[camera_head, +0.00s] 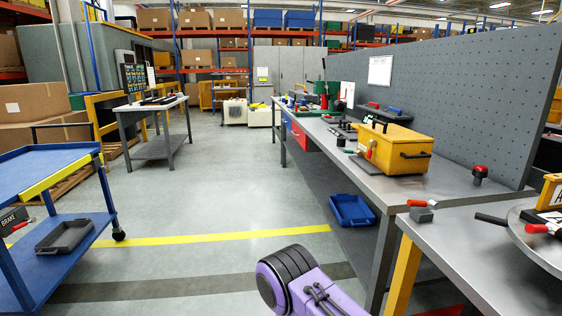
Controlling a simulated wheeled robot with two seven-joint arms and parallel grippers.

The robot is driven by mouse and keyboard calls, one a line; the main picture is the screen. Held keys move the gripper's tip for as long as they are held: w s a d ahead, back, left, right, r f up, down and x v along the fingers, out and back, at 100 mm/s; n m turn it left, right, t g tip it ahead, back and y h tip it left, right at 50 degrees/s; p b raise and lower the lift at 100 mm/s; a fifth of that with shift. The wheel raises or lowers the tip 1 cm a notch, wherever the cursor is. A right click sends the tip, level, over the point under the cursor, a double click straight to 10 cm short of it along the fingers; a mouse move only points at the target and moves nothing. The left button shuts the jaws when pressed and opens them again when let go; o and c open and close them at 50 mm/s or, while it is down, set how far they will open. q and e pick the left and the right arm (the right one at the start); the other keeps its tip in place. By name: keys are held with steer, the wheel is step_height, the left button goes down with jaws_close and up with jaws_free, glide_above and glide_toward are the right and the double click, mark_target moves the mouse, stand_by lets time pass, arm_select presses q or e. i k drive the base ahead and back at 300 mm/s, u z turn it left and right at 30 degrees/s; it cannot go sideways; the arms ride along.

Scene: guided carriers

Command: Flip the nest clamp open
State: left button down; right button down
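At the lower right, a small grey block with a red-tipped lever (421,213) sits on the near grey bench. To its right, a round metal plate (545,255) carries a red-handled part (542,228) and is cut off by the picture edge. A black bar lies at the plate's left rim. I cannot tell which of these red-handled parts is the nest clamp, or whether it is open or shut. A purple arm link with a black joint, likely mine, rises at the bottom centre. Neither gripper shows.
The near bench (470,262) stands at the lower right. Behind it, a long workbench (375,183) holds a yellow box (394,149) and a red-black knob (480,174). A blue cart (45,172) is at left. The floor between is clear, crossed by a yellow line.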

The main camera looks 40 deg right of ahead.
mark_target(359, 153)
steer(key=z, duration=0.25)
steer(key=i, duration=2.15)
steer(key=z, duration=1.5)
steer(key=i, duration=0.95)
steer(key=z, duration=1.3)
steer(key=i, duration=0.3)
steer(key=z, duration=0.25)
